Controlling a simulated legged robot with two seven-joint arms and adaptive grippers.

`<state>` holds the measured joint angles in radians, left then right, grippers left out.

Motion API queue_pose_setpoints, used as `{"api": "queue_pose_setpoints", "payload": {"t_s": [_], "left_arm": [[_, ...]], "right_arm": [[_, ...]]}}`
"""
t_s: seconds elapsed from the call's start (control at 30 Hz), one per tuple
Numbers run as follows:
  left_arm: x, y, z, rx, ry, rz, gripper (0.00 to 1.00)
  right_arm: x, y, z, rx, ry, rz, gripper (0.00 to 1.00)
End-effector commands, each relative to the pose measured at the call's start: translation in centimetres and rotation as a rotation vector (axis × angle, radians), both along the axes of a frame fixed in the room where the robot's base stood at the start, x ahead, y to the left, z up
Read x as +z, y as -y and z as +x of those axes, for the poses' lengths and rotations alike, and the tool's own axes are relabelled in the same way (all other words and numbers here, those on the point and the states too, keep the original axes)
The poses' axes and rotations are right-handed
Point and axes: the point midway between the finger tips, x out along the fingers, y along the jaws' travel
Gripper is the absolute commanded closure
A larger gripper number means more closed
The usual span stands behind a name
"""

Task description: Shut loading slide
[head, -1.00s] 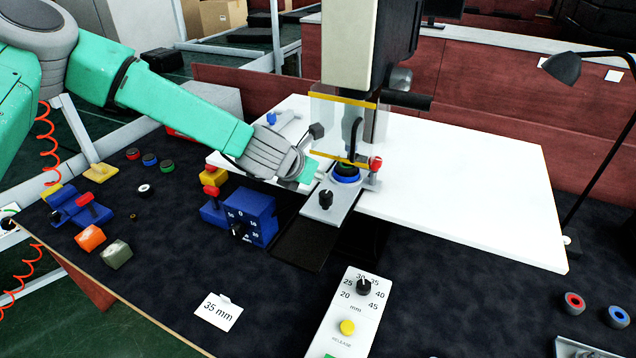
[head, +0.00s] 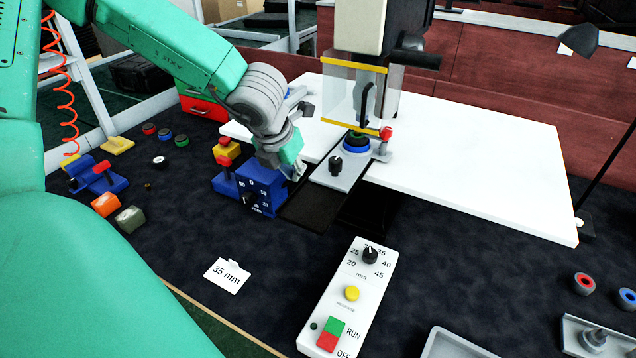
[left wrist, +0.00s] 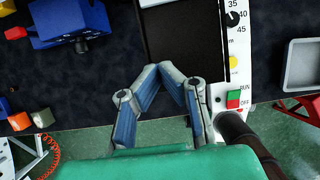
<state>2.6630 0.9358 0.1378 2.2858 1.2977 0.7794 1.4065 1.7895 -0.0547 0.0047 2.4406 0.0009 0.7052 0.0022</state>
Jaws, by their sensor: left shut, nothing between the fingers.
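The loading slide (head: 343,178) is a grey plate with a black knob (head: 336,165) on top. It lies at the far end of a black track (head: 312,207), and the track's near part is bare. A stack of blue, black and green rings (head: 356,145) sits at its far end, beneath the clear guard (head: 352,95). My left gripper (head: 298,172) is left of the slide and track, close to the blue dial box (head: 262,190), apart from the knob. In the left wrist view its fingers (left wrist: 161,68) come together with nothing between them. My right gripper is not in view.
A white control panel (head: 340,315) with a dial, yellow button and green and red RUN/OFF switch stands nearer. A "35 mm" card (head: 227,275) lies left of it. A white table (head: 480,180) extends right. Dark mat between card and box is clear.

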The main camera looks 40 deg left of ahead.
Motion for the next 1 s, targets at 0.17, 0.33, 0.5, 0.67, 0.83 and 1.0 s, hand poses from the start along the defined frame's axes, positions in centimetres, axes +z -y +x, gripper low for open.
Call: {"api": "queue_pose_setpoints", "payload": {"t_s": [0.17, 0.33, 0.5, 0.67, 0.83, 1.0], "left_arm": [[-3.5, 0.0, 1.2, 0.000, -0.004, 0.005, 1.00], [-6.4, 0.1, 2.4, -0.001, -0.003, 0.010, 1.00], [-6.9, -0.4, 4.7, -0.002, 0.002, 0.010, 1.00], [-7.1, -1.2, 6.2, 0.000, 0.000, 0.005, 1.00], [-7.2, -1.4, 6.7, -0.001, 0.003, 0.002, 1.00], [-7.1, -1.3, 6.7, -0.002, 0.002, 0.003, 1.00]], "right_arm": [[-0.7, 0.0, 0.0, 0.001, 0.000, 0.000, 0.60], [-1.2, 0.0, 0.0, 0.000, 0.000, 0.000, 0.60], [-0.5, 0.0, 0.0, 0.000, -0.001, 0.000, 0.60], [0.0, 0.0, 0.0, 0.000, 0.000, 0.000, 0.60], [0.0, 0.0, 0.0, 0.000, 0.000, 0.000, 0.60], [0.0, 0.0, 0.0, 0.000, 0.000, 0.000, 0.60]]}}
